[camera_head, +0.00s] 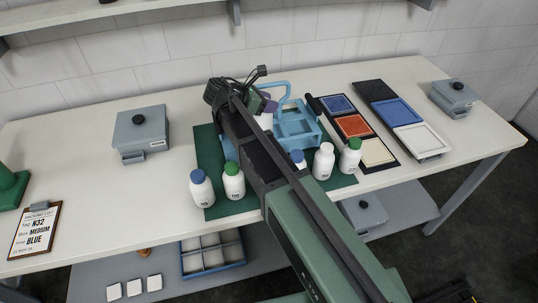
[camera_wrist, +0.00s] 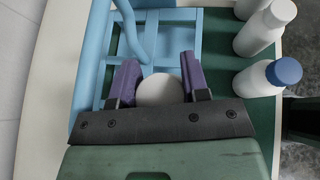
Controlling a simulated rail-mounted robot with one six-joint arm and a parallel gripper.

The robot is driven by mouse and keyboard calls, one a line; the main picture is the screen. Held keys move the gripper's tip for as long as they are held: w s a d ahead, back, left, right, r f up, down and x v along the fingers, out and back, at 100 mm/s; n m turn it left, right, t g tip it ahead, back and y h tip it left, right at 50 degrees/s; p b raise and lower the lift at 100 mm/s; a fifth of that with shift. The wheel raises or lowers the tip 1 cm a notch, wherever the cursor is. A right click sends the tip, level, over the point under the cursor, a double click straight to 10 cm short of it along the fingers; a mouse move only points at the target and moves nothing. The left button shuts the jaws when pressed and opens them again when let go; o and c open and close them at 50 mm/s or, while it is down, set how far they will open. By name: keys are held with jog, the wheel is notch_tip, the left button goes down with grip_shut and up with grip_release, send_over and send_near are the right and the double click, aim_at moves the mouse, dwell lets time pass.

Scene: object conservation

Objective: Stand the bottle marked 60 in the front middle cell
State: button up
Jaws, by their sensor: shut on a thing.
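My gripper (camera_wrist: 160,82) is shut on a white bottle (camera_wrist: 159,92), seen from above as a round white top between the purple fingers. In the head view my gripper (camera_head: 265,106) is largely behind my arm, and a bit of the white bottle (camera_head: 265,121) shows below the fingers. No mark on it is readable. The light blue carrier (camera_head: 312,141), with a tall handle and several cells, stands on the green mat. In the wrist view the carrier (camera_wrist: 198,35) lies beneath and beyond the fingers. I cannot tell whether the bottle is inside a cell.
On the green mat (camera_head: 214,206) stand blue-capped (camera_head: 202,192), green-capped (camera_head: 234,184), white-capped (camera_head: 323,164) and another green-capped bottle (camera_head: 349,160). A blue-capped bottle (camera_head: 298,157) is partly behind my arm. Colored trays (camera_head: 352,126) lie right; a clipboard (camera_head: 36,230) lies left.

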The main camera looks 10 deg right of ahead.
aim_at(276, 120)
jog(key=d+f+b, duration=0.1)
jog(key=f+b, duration=0.1)
jog(key=d+f+b, duration=0.1)
jog(key=f+b, duration=0.1)
jog(key=f, duration=0.1)
jog(key=d+f+b, duration=0.1)
jog(key=f+b, duration=0.1)
jog(key=f, duration=0.1)
jog(key=shift+w+b, duration=0.2)
jog(key=shift+b, duration=0.15)
jog(key=o, duration=1.1)
jog(key=shift+r, duration=0.15)
jog(key=shift+o, duration=0.2)
jog(key=p+v, duration=0.6)
jog(key=v, duration=0.6)
